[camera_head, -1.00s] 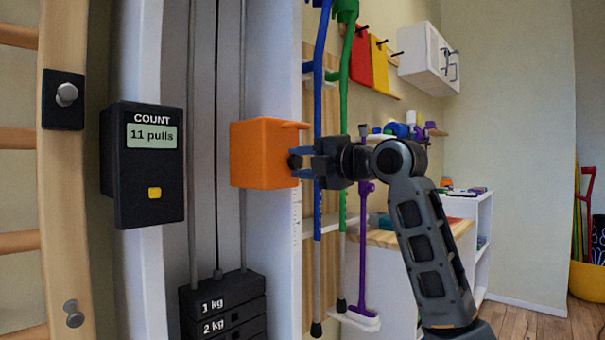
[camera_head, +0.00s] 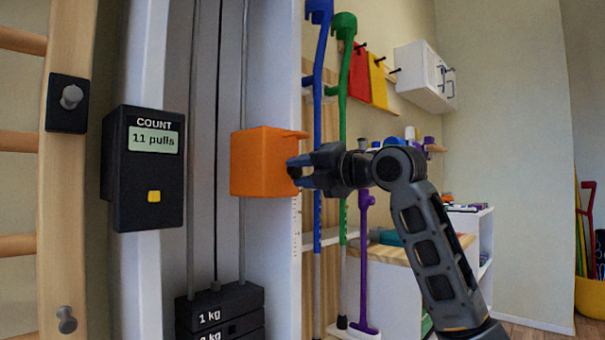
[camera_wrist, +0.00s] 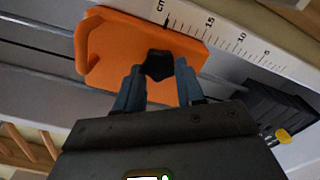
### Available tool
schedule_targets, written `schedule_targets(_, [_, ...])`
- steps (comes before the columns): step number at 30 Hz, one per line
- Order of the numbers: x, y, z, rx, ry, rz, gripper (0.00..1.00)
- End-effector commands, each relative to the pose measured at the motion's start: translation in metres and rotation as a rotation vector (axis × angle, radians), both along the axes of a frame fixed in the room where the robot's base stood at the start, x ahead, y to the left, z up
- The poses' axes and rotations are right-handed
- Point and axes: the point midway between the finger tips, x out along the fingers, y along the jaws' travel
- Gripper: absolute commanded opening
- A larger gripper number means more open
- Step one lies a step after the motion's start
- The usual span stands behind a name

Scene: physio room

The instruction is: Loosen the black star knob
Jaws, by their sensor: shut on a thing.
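The black star knob (camera_head: 294,172) sticks out of the right side of the orange carriage block (camera_head: 262,162) on the grey column. My gripper (camera_head: 300,172) reaches it from the right, its fingers shut on the knob. In the wrist view the dark knob (camera_wrist: 158,65) sits between the two blue-grey fingertips of my gripper (camera_wrist: 158,76), against the orange block (camera_wrist: 120,50). The fingers hide part of the knob, so I cannot tell how far it is turned.
A black counter box (camera_head: 148,168) reading 11 pulls is left of the block. Black weight plates (camera_head: 222,308) stand below it. Blue (camera_head: 318,120) and green (camera_head: 343,110) crutches hang behind my gripper. A printed scale (camera_wrist: 225,40) runs beside the block.

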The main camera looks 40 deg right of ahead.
Motion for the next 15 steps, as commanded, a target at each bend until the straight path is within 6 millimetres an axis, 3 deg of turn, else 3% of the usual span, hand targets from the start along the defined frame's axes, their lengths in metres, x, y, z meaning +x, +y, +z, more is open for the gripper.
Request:
schedule_targets(4, [-0.0001,-0.0009,0.0008,0.001,-0.001,-0.003,0.08])
schedule_targets(5, [-0.0001,-0.0009,0.0008,0.001,-0.002,-0.002,0.39])
schedule_targets(12, [-0.0001,-0.0005,0.0005,0.001,-0.001,-0.002,0.62])
schedule_targets(15, [-0.0001,-0.0004,0.0003,0.001,0.000,-0.001,0.64])
